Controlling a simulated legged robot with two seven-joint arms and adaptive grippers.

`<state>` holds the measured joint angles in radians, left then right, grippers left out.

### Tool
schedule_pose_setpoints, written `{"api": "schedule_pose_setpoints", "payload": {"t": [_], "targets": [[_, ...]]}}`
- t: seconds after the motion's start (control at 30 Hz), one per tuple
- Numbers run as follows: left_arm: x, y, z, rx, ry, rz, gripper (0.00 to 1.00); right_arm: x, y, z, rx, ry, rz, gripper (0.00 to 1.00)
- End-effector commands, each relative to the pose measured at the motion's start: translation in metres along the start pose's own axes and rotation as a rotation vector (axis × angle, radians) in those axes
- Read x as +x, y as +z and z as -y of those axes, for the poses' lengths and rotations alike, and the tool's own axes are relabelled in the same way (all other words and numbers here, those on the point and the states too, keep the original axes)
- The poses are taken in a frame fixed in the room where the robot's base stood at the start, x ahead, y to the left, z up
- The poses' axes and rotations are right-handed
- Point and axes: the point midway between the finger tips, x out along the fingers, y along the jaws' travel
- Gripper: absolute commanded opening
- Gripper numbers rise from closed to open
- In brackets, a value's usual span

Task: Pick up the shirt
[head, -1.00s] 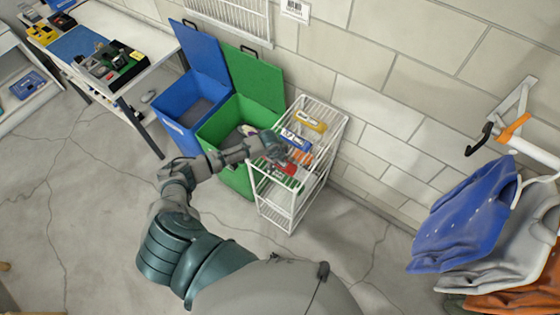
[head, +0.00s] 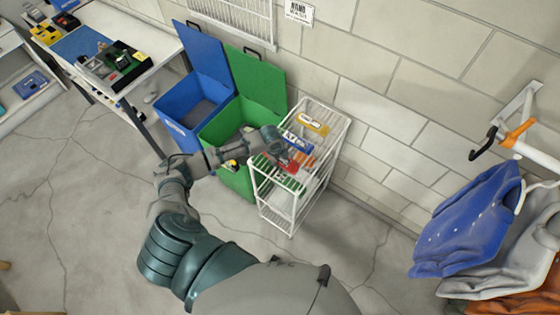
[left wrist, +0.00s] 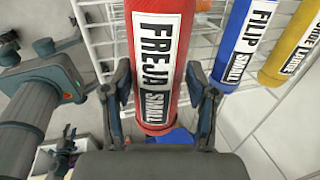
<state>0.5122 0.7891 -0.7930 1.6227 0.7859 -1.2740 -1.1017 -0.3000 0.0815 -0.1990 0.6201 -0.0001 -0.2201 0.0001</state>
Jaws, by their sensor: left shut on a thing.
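A red roll labelled "FREJA SMALL" (left wrist: 172,30) is in the left wrist view, on or just above the white wire rack. It also shows on the rack's top in the head view (head: 290,168). My left gripper (left wrist: 160,105) is shut on it, one finger on each side near its lower end. In the head view my left gripper (head: 280,153) is over the rack and partly hides the roll. Whether the roll touches the rack is unclear. Several shirts hang at the right, a blue one (head: 465,220) in front. My right gripper is out of view.
A blue "FILIP SMALL" roll (left wrist: 240,50) and a yellow roll (left wrist: 293,48) lie beside the red one on the wire rack (head: 293,210). Open green (head: 262,80) and blue (head: 207,58) bins stand left of it. A workbench (head: 150,65) is further left.

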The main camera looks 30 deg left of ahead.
Motion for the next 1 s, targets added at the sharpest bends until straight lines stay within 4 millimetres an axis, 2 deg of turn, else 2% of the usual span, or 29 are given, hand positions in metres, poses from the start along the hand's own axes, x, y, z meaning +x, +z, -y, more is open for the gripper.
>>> {"api": "schedule_pose_setpoints", "payload": {"t": [0.4,0.53,0.73,1.0], "targets": [[-0.027,0.072,-0.076,0.001,0.005,0.007,0.17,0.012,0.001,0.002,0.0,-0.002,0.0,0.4],[-0.035,0.09,-0.095,0.0,0.005,0.005,0.17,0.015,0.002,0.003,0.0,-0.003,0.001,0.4],[-0.042,0.103,-0.109,0.0,0.003,0.003,0.17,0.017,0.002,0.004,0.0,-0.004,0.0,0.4],[-0.044,0.105,-0.111,0.0,0.001,0.001,0.17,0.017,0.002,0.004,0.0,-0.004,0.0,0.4]]}}
